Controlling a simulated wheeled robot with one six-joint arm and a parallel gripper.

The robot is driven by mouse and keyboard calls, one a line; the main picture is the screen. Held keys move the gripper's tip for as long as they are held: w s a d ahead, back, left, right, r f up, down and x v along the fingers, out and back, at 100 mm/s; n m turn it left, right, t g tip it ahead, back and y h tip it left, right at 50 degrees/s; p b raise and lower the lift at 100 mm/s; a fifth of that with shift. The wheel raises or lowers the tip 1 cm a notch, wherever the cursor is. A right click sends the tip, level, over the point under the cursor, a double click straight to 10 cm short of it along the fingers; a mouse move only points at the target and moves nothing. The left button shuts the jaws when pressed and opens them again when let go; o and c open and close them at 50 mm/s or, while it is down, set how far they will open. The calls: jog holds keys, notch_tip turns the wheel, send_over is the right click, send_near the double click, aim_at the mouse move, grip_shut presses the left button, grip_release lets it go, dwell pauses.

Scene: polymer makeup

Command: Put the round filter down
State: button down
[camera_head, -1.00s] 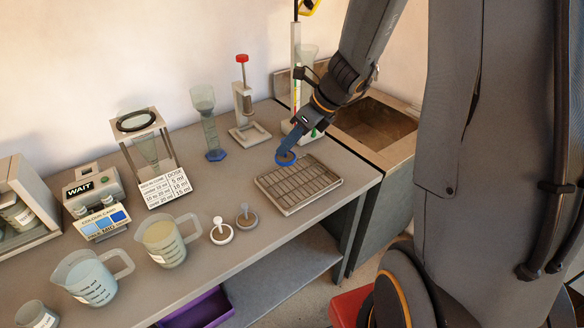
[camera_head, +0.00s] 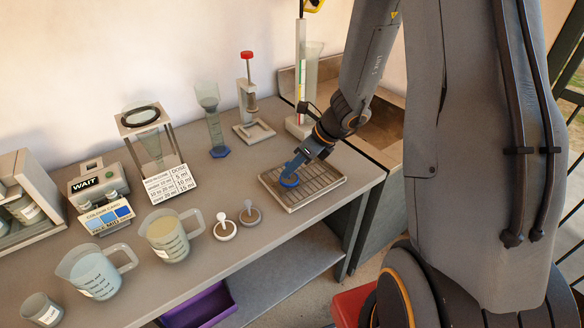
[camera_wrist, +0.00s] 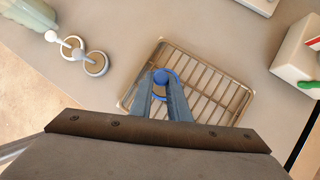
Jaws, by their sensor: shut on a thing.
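The round filter is a small blue disc (camera_head: 290,180) held at the tip of my gripper (camera_head: 293,172). In the wrist view the blue filter (camera_wrist: 161,77) sits between the two blue-grey fingers (camera_wrist: 161,92), which are shut on it. It is over the left part of a wire drying rack in a shallow tray (camera_head: 325,193). The rack (camera_wrist: 222,93) also shows in the wrist view. I cannot tell whether the filter touches the wires. The fingers hide part of the filter and the rack.
Two round pieces with upright knobs, one white (camera_head: 225,230) and one grey (camera_head: 250,215), lie left of the rack. Jugs (camera_head: 170,236) stand further left. A stand with a red knob (camera_head: 248,110) is behind. A sink (camera_head: 372,130) is at right.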

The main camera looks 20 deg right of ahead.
jog(key=shift+f, duration=0.15)
jog(key=c, duration=1.7)
grip_release()
jog(key=v, duration=1.2)
jog(key=s+a+n+h, duration=0.1)
jog(key=s+n, duration=0.3)
jog(key=n, duration=0.5)
jog(key=s+a+n+g+h, duration=0.1)
jog(key=s+a+n+h, duration=0.1)
jog(key=s+n, duration=0.3)
jog(key=s+a+n+g+h, duration=0.1)
jog(key=s+n, duration=0.3)
jog(key=n, duration=1)
jog(key=shift+s+a+f+h, duration=0.15)
jog(key=shift+a+f+h, duration=0.05)
jog(key=shift+a+h, duration=0.6)
